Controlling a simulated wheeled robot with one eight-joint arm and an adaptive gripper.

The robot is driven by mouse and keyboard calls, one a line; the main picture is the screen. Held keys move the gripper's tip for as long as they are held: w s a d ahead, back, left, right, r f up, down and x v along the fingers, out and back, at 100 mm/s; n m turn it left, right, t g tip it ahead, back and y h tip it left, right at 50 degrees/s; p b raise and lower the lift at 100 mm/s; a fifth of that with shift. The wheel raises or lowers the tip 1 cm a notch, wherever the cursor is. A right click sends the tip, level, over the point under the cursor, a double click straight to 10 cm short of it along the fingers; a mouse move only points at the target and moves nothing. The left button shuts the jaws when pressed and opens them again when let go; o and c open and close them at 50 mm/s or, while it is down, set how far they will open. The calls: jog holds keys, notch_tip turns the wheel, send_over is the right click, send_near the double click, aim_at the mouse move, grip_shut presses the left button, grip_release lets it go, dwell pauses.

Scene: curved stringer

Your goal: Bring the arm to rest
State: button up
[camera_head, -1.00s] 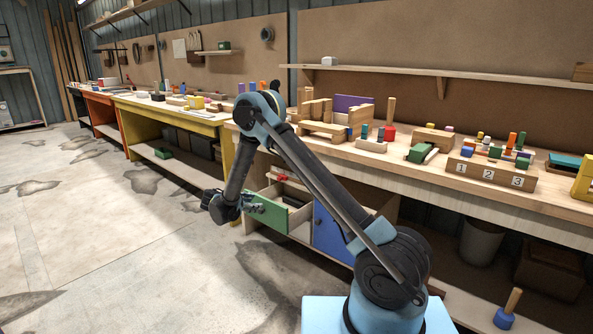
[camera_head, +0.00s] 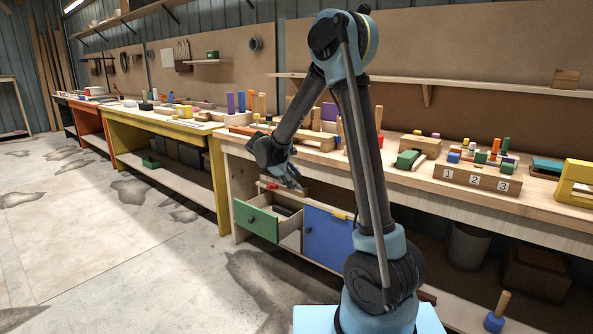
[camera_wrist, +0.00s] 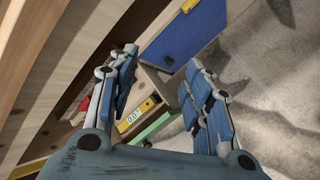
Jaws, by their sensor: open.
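My arm stands upright in the head view, its elbow high and its forearm reaching down to the left. My gripper (camera_head: 290,184) hangs in front of the light wood workbench, above the open green drawer (camera_head: 256,220). In the wrist view my gripper (camera_wrist: 165,95) has its blue fingers spread apart with nothing between them touching both. The green drawer (camera_wrist: 150,128) and the blue door (camera_wrist: 185,35) show beyond the fingers. A yellow item marked with digits (camera_wrist: 138,114) lies behind the fingers; part of it is hidden.
The workbench (camera_head: 425,185) carries a numbered block (camera_head: 475,178), several coloured blocks and a yellow frame (camera_head: 577,183). A yellow bench (camera_head: 160,133) stands farther left. A blue-headed mallet (camera_head: 497,315) is low at right. The floor (camera_head: 110,250) at left is clear.

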jog(key=s+d+r+m+g+y, duration=0.1)
jog(key=s+d+r+m+g, duration=0.2)
jog(key=s+d, duration=0.65)
jog(key=s+d+r+m+y, duration=0.2)
jog(key=s+d+r+m, duration=0.15)
jog(key=s+d, duration=0.55)
jog(key=s+d+f+m+y, duration=0.1)
jog(key=s+f+m, duration=0.3)
jog(key=s, duration=0.7)
jog(key=s+d+f+m+y, duration=0.1)
jog(key=s+f+m, duration=0.3)
jog(key=s, duration=0.8)
jog(key=shift+s+f+m+g+y, duration=0.25)
jog(key=shift+f+m+g+y, duration=0.15)
jog(key=shift+m+y, duration=0.3)
jog(key=shift+w+f, duration=0.15)
jog(key=shift+w, duration=0.3)
